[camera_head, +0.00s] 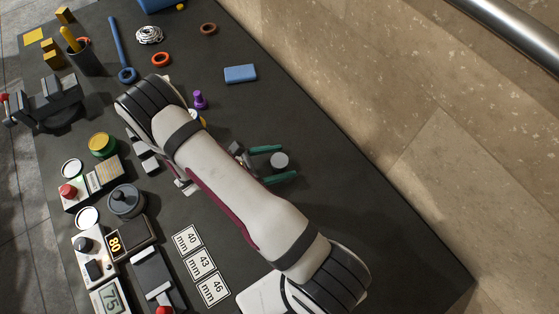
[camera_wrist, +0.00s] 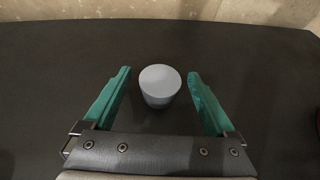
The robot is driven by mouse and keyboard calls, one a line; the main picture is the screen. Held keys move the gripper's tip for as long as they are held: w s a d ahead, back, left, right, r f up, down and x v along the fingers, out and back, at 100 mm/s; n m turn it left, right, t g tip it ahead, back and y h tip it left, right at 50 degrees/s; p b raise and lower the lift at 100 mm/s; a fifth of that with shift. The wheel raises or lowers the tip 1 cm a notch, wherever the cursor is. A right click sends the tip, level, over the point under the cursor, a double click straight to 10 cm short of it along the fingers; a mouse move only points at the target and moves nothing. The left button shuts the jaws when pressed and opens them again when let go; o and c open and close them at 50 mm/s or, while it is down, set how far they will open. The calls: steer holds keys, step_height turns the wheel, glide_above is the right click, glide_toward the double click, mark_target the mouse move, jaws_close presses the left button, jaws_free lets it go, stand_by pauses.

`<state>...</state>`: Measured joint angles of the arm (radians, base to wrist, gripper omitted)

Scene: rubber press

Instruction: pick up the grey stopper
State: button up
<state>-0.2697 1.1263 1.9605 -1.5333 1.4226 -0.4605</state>
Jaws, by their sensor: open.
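The grey stopper (camera_head: 280,161) is a small round piece, wider at the top, standing upright on the dark table. In the wrist view the stopper (camera_wrist: 160,85) sits in the middle, between the fingertips and apart from both. My gripper (camera_head: 273,164) has green fingers and is open, with one finger on each side of the stopper. In the wrist view my gripper (camera_wrist: 160,80) shows clear dark gaps on both sides of the stopper, and nothing is held.
The dark table (camera_head: 385,240) is clear right of my gripper. A blue block (camera_head: 240,74), a purple piece (camera_head: 200,99) and an orange ring (camera_head: 162,59) lie beyond my arm. Number cards (camera_head: 201,264) and devices with displays (camera_head: 111,297) stand at left. A stone wall (camera_head: 440,120) borders the right.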

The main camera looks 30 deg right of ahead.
steer(key=shift+d, duration=0.1)
steer(key=c, duration=1.4)
